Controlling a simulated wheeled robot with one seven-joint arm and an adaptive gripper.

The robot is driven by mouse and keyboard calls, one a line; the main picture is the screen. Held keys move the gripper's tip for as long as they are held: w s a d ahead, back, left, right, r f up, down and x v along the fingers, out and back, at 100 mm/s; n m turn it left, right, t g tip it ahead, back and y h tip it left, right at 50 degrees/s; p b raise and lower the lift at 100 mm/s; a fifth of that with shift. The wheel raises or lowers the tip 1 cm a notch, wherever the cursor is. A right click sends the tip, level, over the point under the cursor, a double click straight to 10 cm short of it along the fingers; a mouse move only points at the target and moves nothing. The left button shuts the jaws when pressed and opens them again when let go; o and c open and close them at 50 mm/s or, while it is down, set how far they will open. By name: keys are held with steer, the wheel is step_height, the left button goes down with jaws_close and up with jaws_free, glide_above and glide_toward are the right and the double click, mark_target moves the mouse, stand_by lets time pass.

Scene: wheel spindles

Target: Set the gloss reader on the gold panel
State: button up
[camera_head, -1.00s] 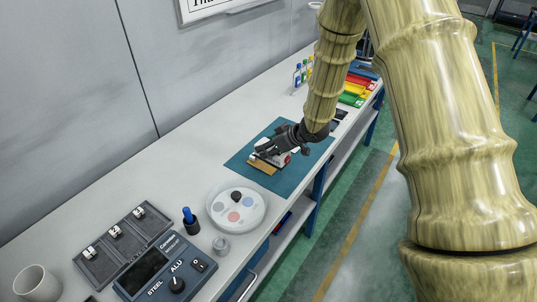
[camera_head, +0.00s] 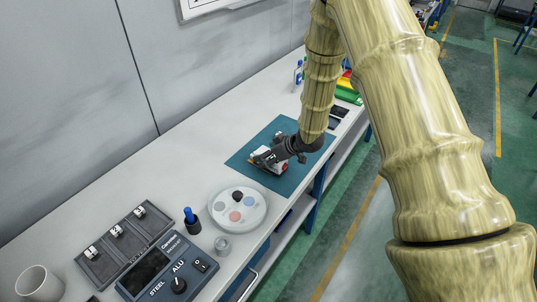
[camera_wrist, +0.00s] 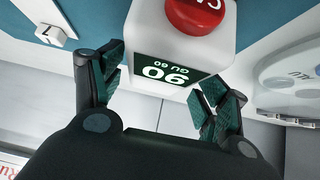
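The gloss reader (camera_wrist: 175,62) is a white block with a red button and a dark green display showing 90. In the wrist view it appears upside down and tilted, in front of my gripper (camera_wrist: 160,85). The two fingers stand on either side of its display end; I cannot tell whether both press on it. In the head view my gripper (camera_head: 263,160) is low over the teal mat (camera_head: 296,183) and covers much of the reader. The gold panel is largely hidden there, and contact between it and the reader cannot be made out.
A round palette (camera_head: 220,212) with coloured discs is nearby on the bench. A meter (camera_head: 165,268), a tray of small white blocks (camera_head: 125,237), a blue-topped pen holder (camera_head: 191,222) and a cup (camera_head: 38,284) are at the front left. Bottles (camera_head: 298,75) stand behind.

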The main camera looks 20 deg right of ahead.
steer(key=shift+w, duration=0.1)
steer(key=shift+d, duration=0.1)
steer(key=b+v, duration=0.3)
steer(key=v, duration=0.9)
stand_by(0.6)
